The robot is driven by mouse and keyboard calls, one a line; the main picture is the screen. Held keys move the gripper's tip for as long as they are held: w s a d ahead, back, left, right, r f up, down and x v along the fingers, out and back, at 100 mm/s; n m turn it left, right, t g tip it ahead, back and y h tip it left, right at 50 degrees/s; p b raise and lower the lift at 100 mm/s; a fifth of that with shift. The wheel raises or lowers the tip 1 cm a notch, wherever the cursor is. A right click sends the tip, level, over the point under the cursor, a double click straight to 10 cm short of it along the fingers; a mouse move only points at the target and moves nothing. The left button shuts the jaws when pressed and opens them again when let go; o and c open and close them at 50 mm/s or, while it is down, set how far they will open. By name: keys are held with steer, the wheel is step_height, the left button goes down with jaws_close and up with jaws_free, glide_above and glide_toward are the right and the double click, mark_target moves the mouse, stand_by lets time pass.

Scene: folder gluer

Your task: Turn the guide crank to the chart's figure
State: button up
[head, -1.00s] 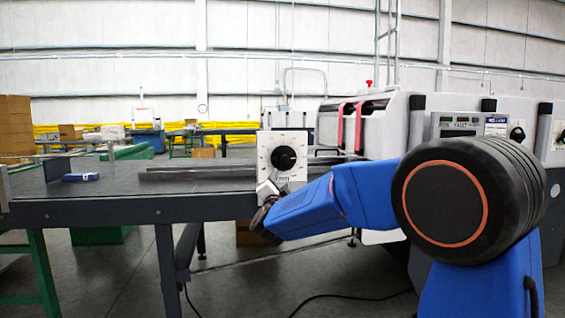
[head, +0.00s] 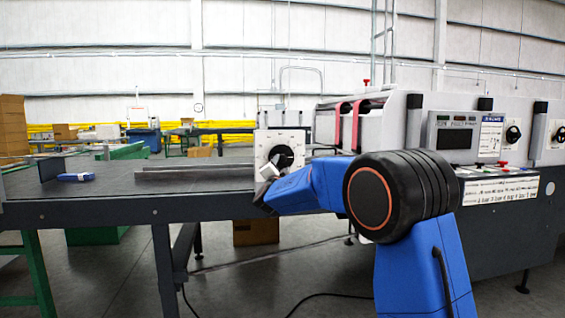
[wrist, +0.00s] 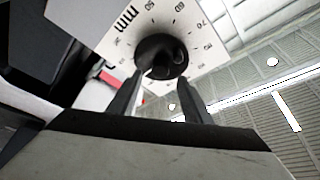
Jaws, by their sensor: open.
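The guide crank, a round black knob (head: 281,156), sits on a white dial plate (head: 264,141) at the right end of the long dark table. In the wrist view the knob (wrist: 161,57) is close, and the plate (wrist: 128,38) shows "mm" and figures such as 50, 60 and 70. My gripper (wrist: 155,85) is open, with one finger at the knob's lower left and the other at its lower right. I cannot tell whether they touch it. In the head view my gripper (head: 269,172) covers the knob's lower part. The knob's pointer is not readable.
A blue object (head: 76,177) and a long grey bar (head: 195,172) lie on the table (head: 110,203). The machine's control panel (head: 455,137) stands to the right, with a labelled white strip (head: 501,190) below. I see no chart that I can read.

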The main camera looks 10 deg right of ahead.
mark_target(283, 159)
steer(key=shift+x, duration=2.5)
steer(key=shift+c, duration=0.7)
steer(key=c, duration=0.9)
